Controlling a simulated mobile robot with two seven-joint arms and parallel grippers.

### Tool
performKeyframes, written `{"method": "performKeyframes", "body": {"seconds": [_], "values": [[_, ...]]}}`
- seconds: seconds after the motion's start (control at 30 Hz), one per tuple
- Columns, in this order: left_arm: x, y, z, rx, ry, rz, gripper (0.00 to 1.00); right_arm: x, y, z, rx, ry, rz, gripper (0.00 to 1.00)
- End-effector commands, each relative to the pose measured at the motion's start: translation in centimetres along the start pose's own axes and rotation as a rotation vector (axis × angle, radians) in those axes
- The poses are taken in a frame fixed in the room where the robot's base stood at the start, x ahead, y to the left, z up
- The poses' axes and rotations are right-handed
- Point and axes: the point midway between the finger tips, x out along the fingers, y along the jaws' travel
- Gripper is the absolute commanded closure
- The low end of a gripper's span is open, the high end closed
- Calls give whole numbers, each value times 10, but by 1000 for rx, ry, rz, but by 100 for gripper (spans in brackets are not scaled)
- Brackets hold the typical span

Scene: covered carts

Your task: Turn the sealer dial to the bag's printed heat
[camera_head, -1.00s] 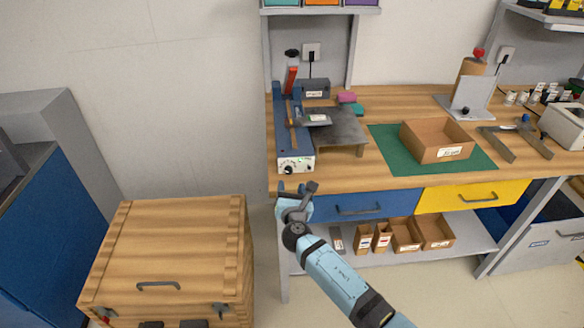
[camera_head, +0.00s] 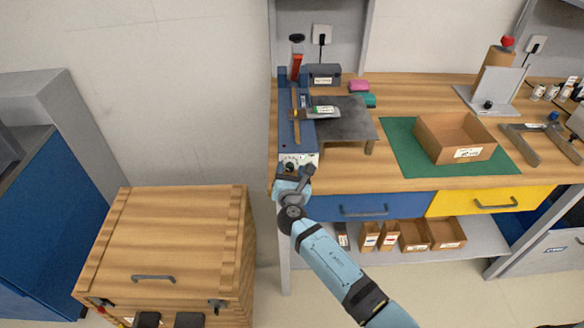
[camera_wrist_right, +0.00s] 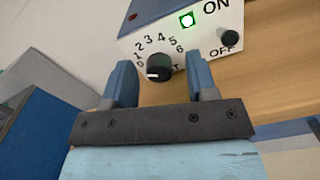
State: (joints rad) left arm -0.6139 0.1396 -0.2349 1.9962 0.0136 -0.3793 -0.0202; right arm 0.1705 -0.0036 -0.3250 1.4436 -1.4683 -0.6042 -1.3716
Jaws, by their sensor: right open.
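The heat sealer (camera_head: 284,130) is a long blue unit with a white front panel at the bench's left end. In the right wrist view its black dial (camera_wrist_right: 159,68) has numbers from 0 to 6 around it; its white mark faces lower left, near 0. My left gripper is out of view.
A dark grey stand (camera_head: 350,122) adjoins the sealer. A cardboard box (camera_head: 430,140) sits on a green mat (camera_head: 400,150). A wooden crate (camera_head: 180,225) stands front left.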

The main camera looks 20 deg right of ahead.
Motion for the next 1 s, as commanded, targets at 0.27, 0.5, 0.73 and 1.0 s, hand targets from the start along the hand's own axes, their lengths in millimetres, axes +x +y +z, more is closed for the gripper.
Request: {"method": "performKeyframes", "body": {"seconds": [0.27,0.5,0.73,1.0], "values": [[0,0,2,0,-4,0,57,0,0,0,0,0,0,48],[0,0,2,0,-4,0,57,0,0,0,0,0,0,97],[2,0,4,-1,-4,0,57,0,0,-1,19,0,0,97],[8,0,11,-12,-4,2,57,0,-1,-3,153,-1,0,97]]}}
